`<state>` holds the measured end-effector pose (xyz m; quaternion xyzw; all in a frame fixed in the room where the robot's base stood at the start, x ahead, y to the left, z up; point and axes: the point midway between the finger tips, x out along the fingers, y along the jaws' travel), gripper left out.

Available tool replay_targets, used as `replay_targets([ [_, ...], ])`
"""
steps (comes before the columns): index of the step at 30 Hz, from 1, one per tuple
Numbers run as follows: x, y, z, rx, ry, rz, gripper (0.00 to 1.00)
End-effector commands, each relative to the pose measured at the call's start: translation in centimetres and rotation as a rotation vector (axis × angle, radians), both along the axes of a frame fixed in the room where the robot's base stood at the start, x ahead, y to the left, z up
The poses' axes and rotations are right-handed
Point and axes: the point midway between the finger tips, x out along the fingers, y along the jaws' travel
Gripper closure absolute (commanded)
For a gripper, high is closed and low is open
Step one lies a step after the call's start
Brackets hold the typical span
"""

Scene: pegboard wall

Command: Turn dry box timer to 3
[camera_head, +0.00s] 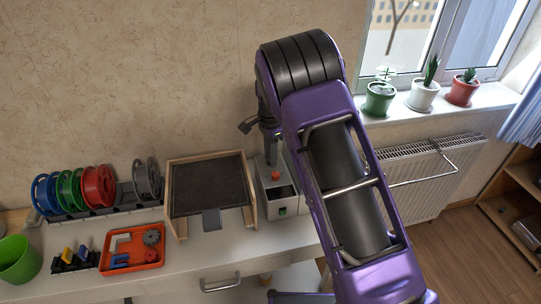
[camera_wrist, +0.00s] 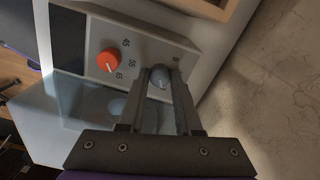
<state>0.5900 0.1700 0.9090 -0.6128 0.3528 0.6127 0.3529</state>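The dry box (camera_head: 279,190) stands at the right end of the worktop, partly behind my arm. Its pale panel (camera_wrist: 178,50) fills the upper middle of the wrist view. An orange knob (camera_wrist: 109,60) with printed numbers around it, such as 45 and 55, sits on the panel; it also shows in the head view (camera_head: 276,176). A small grey knob (camera_wrist: 158,79) sits to its right. My gripper (camera_wrist: 161,75) reaches down to the box, its two fingertips apart, one on each side of the grey knob. I cannot tell whether they touch it. The timer's marks are mostly hidden.
A wood-framed dark tray (camera_head: 208,188) stands left of the box. Further left are filament spools (camera_head: 98,186) and an orange tray (camera_head: 133,247) of small parts. A radiator (camera_head: 425,175) and potted plants (camera_head: 422,95) on the sill are to the right.

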Motion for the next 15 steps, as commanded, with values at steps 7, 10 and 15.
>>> replay_targets([
  [7, 0.02, 0.0, 0.04, 0.001, -0.001, 0.0, 0.38],
  [10, 0.01, 0.01, 0.02, 0.0, 0.0, 0.001, 0.38],
  [15, 0.03, 0.02, 0.4, 0.001, -0.001, 0.001, 0.38],
])
